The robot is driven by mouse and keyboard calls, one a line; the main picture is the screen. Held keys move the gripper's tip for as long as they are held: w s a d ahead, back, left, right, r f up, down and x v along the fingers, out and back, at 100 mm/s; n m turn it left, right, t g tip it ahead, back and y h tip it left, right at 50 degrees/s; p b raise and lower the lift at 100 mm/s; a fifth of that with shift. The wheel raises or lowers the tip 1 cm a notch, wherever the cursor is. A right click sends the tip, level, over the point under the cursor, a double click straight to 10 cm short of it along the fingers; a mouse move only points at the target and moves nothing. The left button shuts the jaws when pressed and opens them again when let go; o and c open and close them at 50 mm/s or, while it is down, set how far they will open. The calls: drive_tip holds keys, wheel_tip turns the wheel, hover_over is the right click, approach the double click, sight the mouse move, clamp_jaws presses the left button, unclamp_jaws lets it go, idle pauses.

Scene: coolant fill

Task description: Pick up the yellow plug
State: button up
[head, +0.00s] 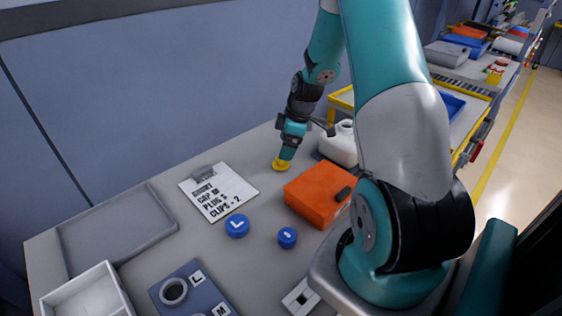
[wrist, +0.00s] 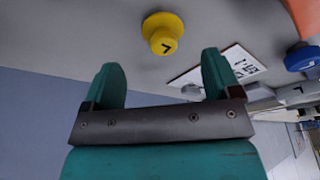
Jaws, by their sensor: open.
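The yellow plug (wrist: 163,33) is a round yellow piece with a dark mark on its top. In the wrist view it lies on the grey table just beyond my fingertips, roughly in line with the gap between them. In the head view the yellow plug (head: 281,164) shows right under my gripper (head: 287,153), which points down and hides part of it. My gripper (wrist: 159,75) is open in the wrist view, with its two teal fingers apart and nothing between them.
A white note board (head: 219,191) lies left of the plug. An orange box (head: 318,194) and a white jug (head: 338,146) stand to its right. Two blue caps, a larger one (head: 237,226) and a smaller one (head: 287,238), lie nearer. A grey tray (head: 115,225) is at left.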

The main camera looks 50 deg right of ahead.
sight(281, 163)
drive_tip(key=x, duration=0.2)
drive_tip(key=p+x, duration=0.1)
drive_tip(key=x, duration=0.2)
drive_tip(key=shift+a+f+p, duration=0.3)
drive_tip(key=shift+c, duration=0.4)
drive_tip(key=c, duration=1)
